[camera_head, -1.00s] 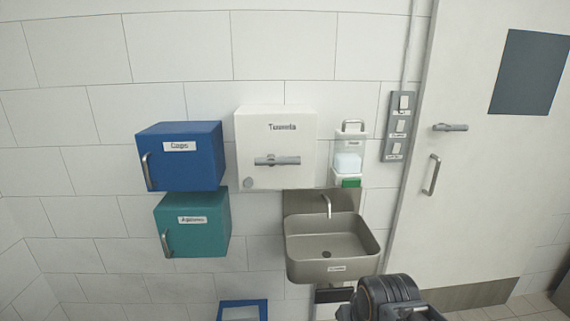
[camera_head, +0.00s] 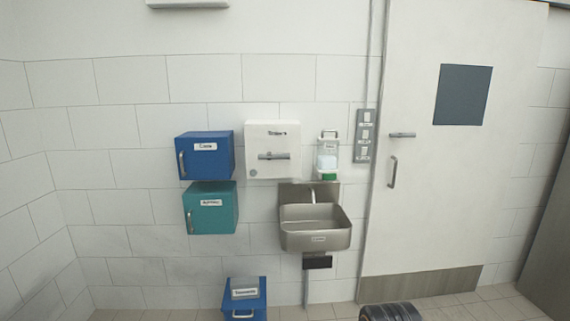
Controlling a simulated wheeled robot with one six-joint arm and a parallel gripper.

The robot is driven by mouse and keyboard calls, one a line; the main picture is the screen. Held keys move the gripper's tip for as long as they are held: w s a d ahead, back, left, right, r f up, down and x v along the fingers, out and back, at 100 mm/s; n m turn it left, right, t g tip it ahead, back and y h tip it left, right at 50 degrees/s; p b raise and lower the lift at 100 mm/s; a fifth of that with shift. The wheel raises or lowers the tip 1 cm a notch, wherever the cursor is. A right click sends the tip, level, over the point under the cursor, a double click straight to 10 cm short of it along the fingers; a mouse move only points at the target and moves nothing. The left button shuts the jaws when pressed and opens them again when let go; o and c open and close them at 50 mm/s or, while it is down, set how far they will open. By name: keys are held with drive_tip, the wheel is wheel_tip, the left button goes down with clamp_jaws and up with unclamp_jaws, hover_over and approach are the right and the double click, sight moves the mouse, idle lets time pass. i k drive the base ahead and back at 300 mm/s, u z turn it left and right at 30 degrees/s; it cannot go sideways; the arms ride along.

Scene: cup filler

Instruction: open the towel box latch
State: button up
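The white towel box (camera_head: 288,138) hangs on the tiled wall, left of the soap dispenser and above the sink. Its label is blurred. A grey bar-shaped latch (camera_head: 274,156) lies level across its front, and a small round grey knob (camera_head: 253,173) sits at its lower left. The front looks shut. A dark rounded part of my own arm shows at the bottom edge, far below the box. My gripper is not in view.
A blue box (camera_head: 206,160) and a teal box (camera_head: 211,212) hang left of the towel box. The metal sink (camera_head: 315,232) juts out below it. A soap dispenser (camera_head: 327,158), switch panel (camera_head: 364,136) and white door (camera_head: 420,200) stand to the right. A blue bin (camera_head: 245,300) is on the floor.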

sight(269, 156)
drive_tip(key=z, duration=0.65)
drive_tip(key=i, duration=1.25)
drive_tip(key=u, duration=0.3)
